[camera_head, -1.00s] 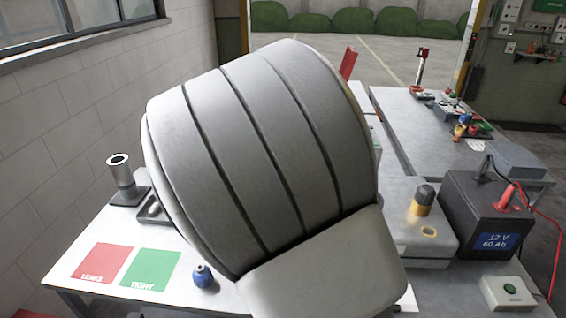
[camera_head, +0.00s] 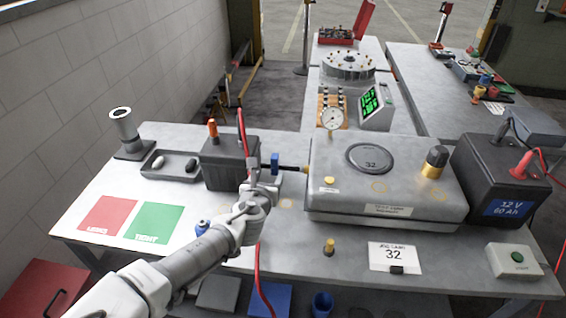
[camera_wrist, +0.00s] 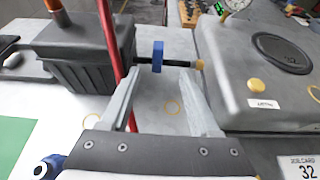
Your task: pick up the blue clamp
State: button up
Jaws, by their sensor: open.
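A small blue clamp (camera_head: 275,162) sits on a short black hose (camera_head: 292,168) between the black ribbed box and the grey jig block. In the wrist view the clamp (camera_wrist: 157,56) is upright, just beyond and between my fingertips. My gripper (camera_wrist: 158,78) is open, with one finger on each side of the clamp's line and nothing between them. In the head view my gripper (camera_head: 264,174) is close to the clamp; I cannot tell whether it touches.
The black box (camera_head: 226,162) stands left and the grey jig block (camera_head: 385,180) right, leaving a narrow gap. A red cable (camera_wrist: 108,45) runs close by my left finger. Red and green mats (camera_head: 155,220) lie further left.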

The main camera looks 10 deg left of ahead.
aim_at(275, 161)
jog(key=x, duration=1.1)
jog(key=shift+w, duration=0.35)
jog(key=shift+p+x, duration=0.6)
jog(key=shift+x, duration=2.2)
jog(key=shift+a+r, duration=0.15)
jog(key=shift+a, duration=0.05)
grip_shut()
